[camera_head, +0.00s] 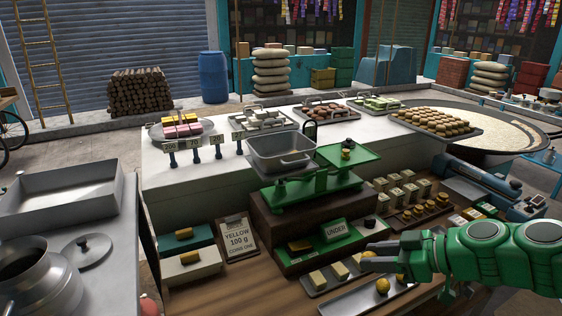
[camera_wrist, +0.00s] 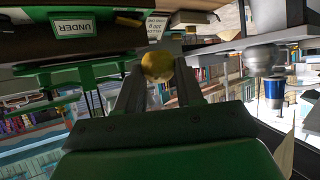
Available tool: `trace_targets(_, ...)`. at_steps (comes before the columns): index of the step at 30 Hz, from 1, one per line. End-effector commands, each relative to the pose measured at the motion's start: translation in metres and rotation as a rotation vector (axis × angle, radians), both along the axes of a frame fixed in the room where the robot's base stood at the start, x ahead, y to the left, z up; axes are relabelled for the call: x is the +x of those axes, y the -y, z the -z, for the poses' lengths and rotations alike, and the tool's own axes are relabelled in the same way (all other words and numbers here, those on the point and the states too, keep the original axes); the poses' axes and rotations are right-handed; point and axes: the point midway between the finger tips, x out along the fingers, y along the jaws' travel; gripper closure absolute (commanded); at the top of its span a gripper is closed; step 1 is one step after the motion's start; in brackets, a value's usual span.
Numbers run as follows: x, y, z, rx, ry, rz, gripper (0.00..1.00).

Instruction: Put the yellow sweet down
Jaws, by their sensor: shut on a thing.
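A round yellow sweet (camera_wrist: 158,66) is held between the two fingers of my gripper (camera_wrist: 155,72) in the wrist view. In the head view my green gripper (camera_head: 372,254) reaches in from the right, above the lower shelf, with the sweet (camera_head: 367,257) partly hidden at its fingertips. Beneath and beside it lies a metal tray (camera_head: 345,303) with another round yellow sweet (camera_head: 383,286). A further one (camera_head: 400,279) is close to my gripper.
A green balance scale (camera_head: 310,190) with a metal pan (camera_head: 281,150) stands behind my gripper. A green "UNDER" tray (camera_head: 335,231) and a tray of pale blocks (camera_head: 318,290) are to the left. Bare wood (camera_head: 240,290) shows at front left.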

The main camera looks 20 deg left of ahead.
Motion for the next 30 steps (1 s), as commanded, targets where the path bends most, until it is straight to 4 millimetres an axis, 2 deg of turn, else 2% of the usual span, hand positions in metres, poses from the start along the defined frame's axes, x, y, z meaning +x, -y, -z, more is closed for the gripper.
trace_targets(6,0.021,-0.019,-0.022,-0.001,0.004,0.043,0.92)
trace_targets(16,0.045,-0.051,-0.057,-0.002,0.006,0.103,0.92)
trace_targets(30,0.063,-0.101,-0.116,-0.002,0.004,0.168,0.92)
